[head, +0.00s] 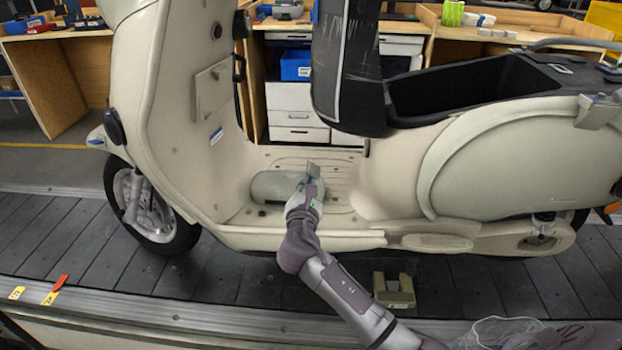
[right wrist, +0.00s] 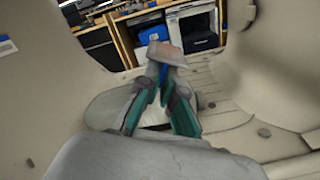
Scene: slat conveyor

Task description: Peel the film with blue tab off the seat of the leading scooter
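The cream scooter (head: 395,190) stands on the slat conveyor. Its black seat (head: 345,65) is tipped upright over the open storage well. Pale lines and shiny patches on the seat look like clear film. I cannot make out a blue tab on it. My right gripper (head: 312,172) is over the scooter's footboard, below and left of the seat and apart from it. My left gripper is out of view.
A grey-green rounded part (head: 275,187) lies on the footboard. The front shield (head: 170,100) rises to the left. A tan block (head: 394,291) is on the conveyor slats. A clear, crumpled outline (head: 505,328) shows at the bottom right. Workbenches stand behind.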

